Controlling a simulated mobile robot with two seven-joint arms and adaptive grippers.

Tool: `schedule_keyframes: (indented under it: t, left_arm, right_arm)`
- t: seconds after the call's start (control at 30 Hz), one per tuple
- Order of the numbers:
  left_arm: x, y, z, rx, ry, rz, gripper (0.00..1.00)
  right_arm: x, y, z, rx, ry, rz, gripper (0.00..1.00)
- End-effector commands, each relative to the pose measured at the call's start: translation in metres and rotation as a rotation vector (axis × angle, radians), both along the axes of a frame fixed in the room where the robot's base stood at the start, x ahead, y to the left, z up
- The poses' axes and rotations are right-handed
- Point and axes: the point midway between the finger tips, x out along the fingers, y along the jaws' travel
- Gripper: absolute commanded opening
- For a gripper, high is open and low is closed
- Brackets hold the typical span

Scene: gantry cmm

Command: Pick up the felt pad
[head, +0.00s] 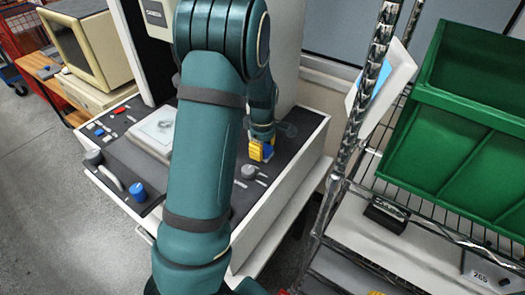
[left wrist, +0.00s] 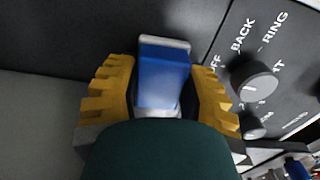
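No thing shows plainly as a felt pad. The nearest candidate is a blue block with a pale grey edge (left wrist: 165,75), which sits between the fingers of my left gripper (left wrist: 162,90) in the left wrist view. Yellow ridged fingers stand on both sides of it, with narrow dark gaps, so the gripper looks open around it; contact cannot be told. In the head view my left gripper (head: 261,151) is low at the right part of the dark control panel (head: 222,212), with a bit of blue beside the fingers. My forearm hides the middle of the panel. My right gripper is not in view.
A knob (left wrist: 253,80) with white lettering is just right of the fingers. A blue cap (head: 138,191) and a grey handle (head: 112,176) stand at the panel's left. A wire shelf with a green bin (head: 455,150) and metal post (head: 368,95) is right. An old monitor (head: 88,45) is left.

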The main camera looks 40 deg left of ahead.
Motion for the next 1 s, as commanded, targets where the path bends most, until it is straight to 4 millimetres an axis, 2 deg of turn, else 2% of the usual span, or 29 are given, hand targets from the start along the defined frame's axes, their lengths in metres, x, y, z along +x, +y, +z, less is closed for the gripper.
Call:
schedule_keyframes:
  t: [0.4, 0.57, 0.77, 1.0]
  left_arm:
    - [0.0, 0.0, 0.0, 0.0, 0.001, 0.0, 0.05]
    - [0.0, 0.0, 0.006, 0.0, -0.001, 0.0, 0.05]
    - [0.001, 0.0, 0.031, 0.0, -0.003, -0.002, 0.05]
    - [0.001, 0.0, 0.078, 0.001, -0.005, -0.002, 0.05]
  right_arm:
    - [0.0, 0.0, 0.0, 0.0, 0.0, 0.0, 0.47]
    - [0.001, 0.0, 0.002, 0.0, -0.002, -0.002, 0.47]
    - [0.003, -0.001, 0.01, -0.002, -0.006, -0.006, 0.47]
    - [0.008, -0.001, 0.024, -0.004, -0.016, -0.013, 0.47]
